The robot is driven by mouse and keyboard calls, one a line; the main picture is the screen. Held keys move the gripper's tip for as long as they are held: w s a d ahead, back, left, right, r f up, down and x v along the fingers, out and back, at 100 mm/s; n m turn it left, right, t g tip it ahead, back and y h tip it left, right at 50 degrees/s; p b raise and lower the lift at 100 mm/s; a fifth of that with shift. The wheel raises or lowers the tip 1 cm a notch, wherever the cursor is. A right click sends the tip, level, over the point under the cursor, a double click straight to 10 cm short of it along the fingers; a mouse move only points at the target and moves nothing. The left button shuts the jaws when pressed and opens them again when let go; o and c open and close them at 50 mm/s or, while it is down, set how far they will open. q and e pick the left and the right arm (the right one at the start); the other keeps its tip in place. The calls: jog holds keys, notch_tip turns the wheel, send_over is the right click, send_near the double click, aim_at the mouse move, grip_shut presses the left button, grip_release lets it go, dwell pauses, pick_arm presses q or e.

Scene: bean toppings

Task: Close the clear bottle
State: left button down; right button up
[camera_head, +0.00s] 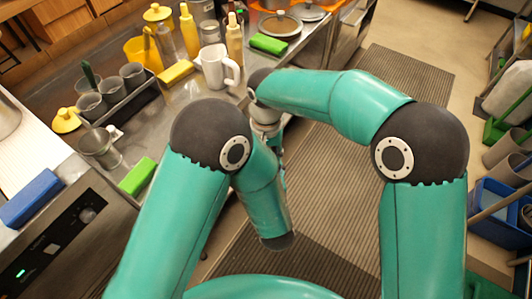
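A see-through bottle (166,42), which looks like the clear bottle, stands upright at the back left of the metal counter (190,92), beside a yellow bucket (141,53). A yellow lid-like piece (158,13) shows just behind it. I cannot tell whether the bottle's top is capped. Another yellow lid-like piece (66,120) lies near the left edge of the counter. My two teal arms fill the middle and front, and their ends cross in front of the counter. My fingers are hidden behind the arm links, so neither gripper shows. Neither arm reaches the bottle.
Yellow bottles (189,31), a white mug (216,68) and a black rack (122,103) with grey cups crowd the counter. A grey metal cup (99,149) stands at front left. Green blocks (137,176) and a blue block (30,198) lie nearby. Blue bins (495,212) stand at right.

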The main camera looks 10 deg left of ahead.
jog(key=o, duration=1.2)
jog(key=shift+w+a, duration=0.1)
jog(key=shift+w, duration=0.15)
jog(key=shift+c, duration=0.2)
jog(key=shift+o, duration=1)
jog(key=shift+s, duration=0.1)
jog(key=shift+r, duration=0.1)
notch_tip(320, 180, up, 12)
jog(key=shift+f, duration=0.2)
